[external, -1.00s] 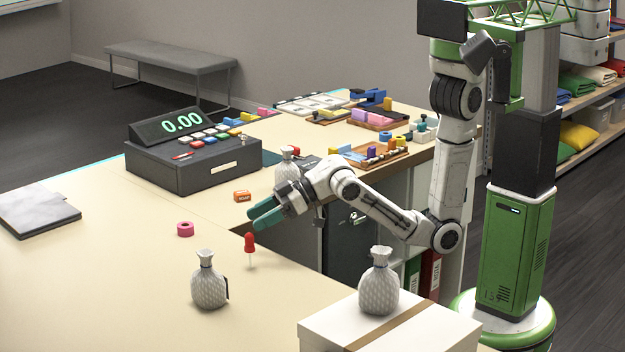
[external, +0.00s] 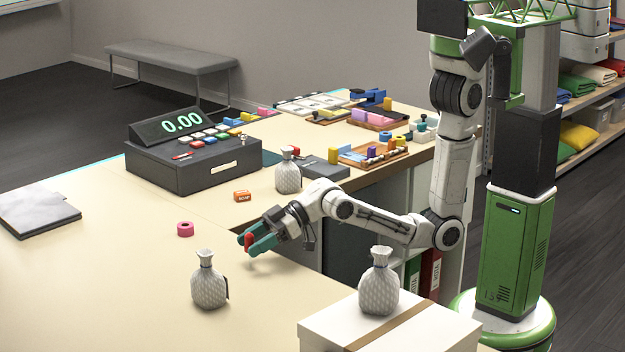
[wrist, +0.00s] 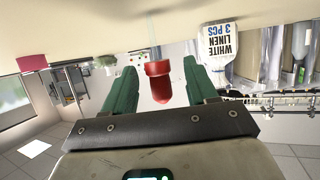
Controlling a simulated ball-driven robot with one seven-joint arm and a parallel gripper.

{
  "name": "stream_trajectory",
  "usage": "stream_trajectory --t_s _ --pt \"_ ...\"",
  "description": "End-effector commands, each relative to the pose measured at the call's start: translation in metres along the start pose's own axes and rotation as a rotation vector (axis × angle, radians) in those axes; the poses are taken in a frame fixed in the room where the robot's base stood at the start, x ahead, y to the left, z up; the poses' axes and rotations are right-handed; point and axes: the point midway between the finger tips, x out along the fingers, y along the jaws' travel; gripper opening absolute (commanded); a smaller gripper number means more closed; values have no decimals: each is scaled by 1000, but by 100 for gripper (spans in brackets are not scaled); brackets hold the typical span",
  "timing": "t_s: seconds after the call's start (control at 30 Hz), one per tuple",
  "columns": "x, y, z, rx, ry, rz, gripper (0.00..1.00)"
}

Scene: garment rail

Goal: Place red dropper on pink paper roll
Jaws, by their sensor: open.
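The red dropper (external: 249,241) stands upright on the counter, partly hidden by my fingers in the external view. In the wrist view the red dropper (wrist: 158,82) is between my two green fingers, with a gap on each side. My gripper (external: 254,243) is open around it; it also shows in the wrist view (wrist: 158,88). The pink paper roll (external: 185,229) lies on the counter to the left of my gripper. A pink shape at the left of the wrist view (wrist: 32,62) looks like the same roll.
A grey wrapped bag (external: 208,282) stands in front of my gripper, left of it. A cash register (external: 190,150) stands farther back. The counter around the roll is clear.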

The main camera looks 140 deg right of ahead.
Motion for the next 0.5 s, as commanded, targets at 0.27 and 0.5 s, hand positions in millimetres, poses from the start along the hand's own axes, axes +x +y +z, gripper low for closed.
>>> stream_trajectory --t_s 0.27,0.5 --pt "29 0 0 1 0 -1 57" --pt "31 0 1 1 1 -1 57"
